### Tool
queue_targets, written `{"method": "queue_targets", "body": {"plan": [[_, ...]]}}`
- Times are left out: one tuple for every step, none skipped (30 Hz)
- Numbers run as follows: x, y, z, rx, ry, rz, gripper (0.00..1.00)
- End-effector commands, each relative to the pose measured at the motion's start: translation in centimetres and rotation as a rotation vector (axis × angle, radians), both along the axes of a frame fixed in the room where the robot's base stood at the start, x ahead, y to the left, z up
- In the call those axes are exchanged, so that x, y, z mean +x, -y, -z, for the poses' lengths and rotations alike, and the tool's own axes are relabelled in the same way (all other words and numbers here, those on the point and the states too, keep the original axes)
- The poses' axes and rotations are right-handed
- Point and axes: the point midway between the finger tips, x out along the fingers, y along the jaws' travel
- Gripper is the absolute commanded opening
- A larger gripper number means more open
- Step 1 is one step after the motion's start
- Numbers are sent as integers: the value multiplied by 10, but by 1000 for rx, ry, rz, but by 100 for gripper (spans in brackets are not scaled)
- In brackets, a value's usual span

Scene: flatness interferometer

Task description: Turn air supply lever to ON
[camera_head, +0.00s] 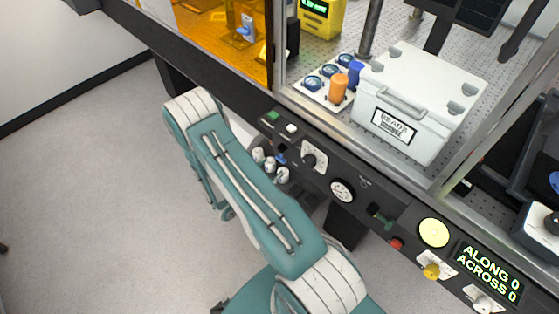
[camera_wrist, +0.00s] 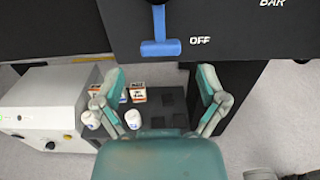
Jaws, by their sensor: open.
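The air supply lever (camera_wrist: 160,47) is a blue T-shaped handle on the dark front panel, at the top of the wrist view. Its stem runs up out of the picture, and its crossbar is level with the white word OFF to its right. My gripper (camera_wrist: 162,78) is open and empty, with its two teal fingers spread to the left and right below the crossbar. No contact with the lever shows. In the head view, my forearm hides most of the gripper, and a small blue patch by the panel may be the lever.
A white lidded box (camera_head: 418,100) stands on the bench above. Below the panel, a grey-white machine (camera_wrist: 45,105) and small boxes show beyond my fingers. Open floor lies left.

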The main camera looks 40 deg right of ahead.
Motion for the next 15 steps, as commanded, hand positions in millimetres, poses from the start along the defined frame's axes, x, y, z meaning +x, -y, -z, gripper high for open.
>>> {"method": "queue_targets", "body": {"plan": [[0,9,0,0,1,5,91],[0,13,0,0,1,4,91],[1,19,0,0,1,5,91],[1,22,0,0,1,3,91],[1,26,0,0,0,4,91],[2,29,0,0,0,4,91],[2,31,0,0,0,2,91],[2,33,0,0,0,2,91],[2,35,0,0,0,2,91],[2,36,0,0,0,2,91],[2,37,0,0,0,2,91],[3,37,0,0,0,1,91],[3,37,0,0,0,1,91],[3,37,0,0,0,1,91],[3,37,0,0,0,1,91]]}}
